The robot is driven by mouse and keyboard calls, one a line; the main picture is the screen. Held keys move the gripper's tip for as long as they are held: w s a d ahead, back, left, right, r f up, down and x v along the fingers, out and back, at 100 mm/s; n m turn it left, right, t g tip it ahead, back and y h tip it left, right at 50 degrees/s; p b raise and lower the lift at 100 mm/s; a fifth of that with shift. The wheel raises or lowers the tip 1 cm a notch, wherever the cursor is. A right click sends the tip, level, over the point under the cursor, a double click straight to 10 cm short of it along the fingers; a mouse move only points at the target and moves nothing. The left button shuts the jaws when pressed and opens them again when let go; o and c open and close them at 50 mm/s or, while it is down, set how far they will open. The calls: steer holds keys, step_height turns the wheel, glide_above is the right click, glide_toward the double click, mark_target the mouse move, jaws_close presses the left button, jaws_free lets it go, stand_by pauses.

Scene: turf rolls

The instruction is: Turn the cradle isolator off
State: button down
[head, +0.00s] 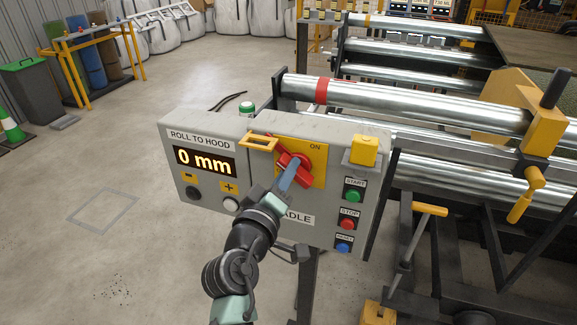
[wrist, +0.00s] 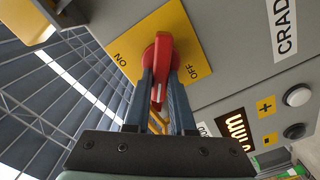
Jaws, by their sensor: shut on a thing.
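The cradle isolator is a red rotary handle (head: 303,160) on a yellow plate (head: 318,177), set in the grey control box (head: 372,205). In the wrist view the handle (wrist: 158,50) stands between the plate's ON and OFF marks, its white line aimed between them. My gripper (head: 291,171) reaches the handle from the front and below. In the wrist view its two blue-grey fingers (wrist: 160,78) are shut on the handle, one on each side. In the head view, the gripper hides the lower left of the plate and the OFF mark.
A yellow hasp (head: 259,142) sticks out beside the plate. START (head: 353,195), STOP (head: 348,223) and RESET (head: 343,247) buttons sit to the right, under a yellow block (head: 363,150). The display (head: 205,162) reads 0 mm. Steel rollers (head: 420,103) lie behind.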

steer(key=shift+a+f+n+p, duration=0.15)
steer(key=shift+n+p, duration=0.55)
steer(key=shift+n, duration=1.15)
steer(key=shift+d+f+n+p, duration=0.2)
steer(key=shift+n+p, duration=0.5)
steer(key=shift+n, duration=1.15)
steer(key=c, duration=0.8)
jaws_free()
steer(key=shift+o, duration=0.2)
steer(key=v, duration=1.3)
steer(key=shift+b, duration=0.45)
